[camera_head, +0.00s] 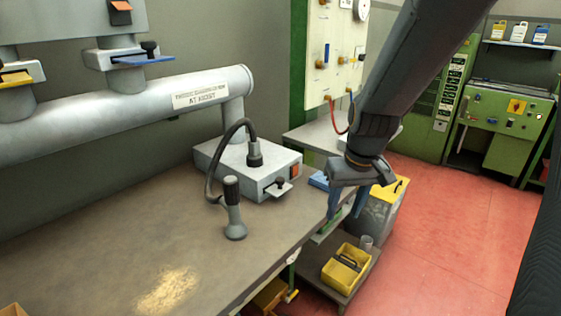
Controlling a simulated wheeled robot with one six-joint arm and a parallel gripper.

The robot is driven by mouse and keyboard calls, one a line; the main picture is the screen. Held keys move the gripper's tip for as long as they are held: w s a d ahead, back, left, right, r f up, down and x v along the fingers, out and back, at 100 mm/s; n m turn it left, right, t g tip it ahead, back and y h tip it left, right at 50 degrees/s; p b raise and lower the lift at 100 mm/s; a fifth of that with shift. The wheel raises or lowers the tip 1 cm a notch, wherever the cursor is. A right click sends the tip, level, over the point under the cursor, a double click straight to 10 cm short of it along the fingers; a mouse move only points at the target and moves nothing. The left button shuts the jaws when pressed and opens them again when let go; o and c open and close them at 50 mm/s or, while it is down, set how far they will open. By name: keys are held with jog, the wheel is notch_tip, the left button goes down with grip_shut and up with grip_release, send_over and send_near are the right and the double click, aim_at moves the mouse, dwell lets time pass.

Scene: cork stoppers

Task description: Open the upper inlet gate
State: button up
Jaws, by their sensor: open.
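A slide gate with a blue plate and black knob (150,47) sits in a collar on a vertical grey stub above the big grey duct (120,115), upper left. A second gate with a yellow plate (15,78) is on a stub at the far left edge. Which one is the upper inlet gate I cannot tell from the picture, nor how far either plate is pushed in. My gripper (346,213) points down, open and empty, at the bench's right edge. It is well to the right of both gates and apart from them.
The bench (90,245) holds a grey box (248,168) with a hose and small metal tab, a grey hand tool (233,210) and a heap of cork dust (168,288). A yellow tote (345,268) stands on a low shelf. Red floor (450,230) is clear at right.

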aim_at(281, 179)
jog(key=w+a+r+n+t+y+p, duration=0.1)
jog(key=w+a+r+n+p, duration=0.1)
jog(key=w+a+r+p, duration=0.35)
jog(key=w+a+r+n+t+p, duration=0.1)
jog(key=w+a+r+n+p, duration=0.15)
jog(key=w+a, duration=0.5)
jog(key=shift+m, duration=0.45)
jog(key=shift+p+x, duration=1.25)
jog(key=shift+x, duration=2.85)
jog(key=shift+s, duration=0.1)
grip_shut()
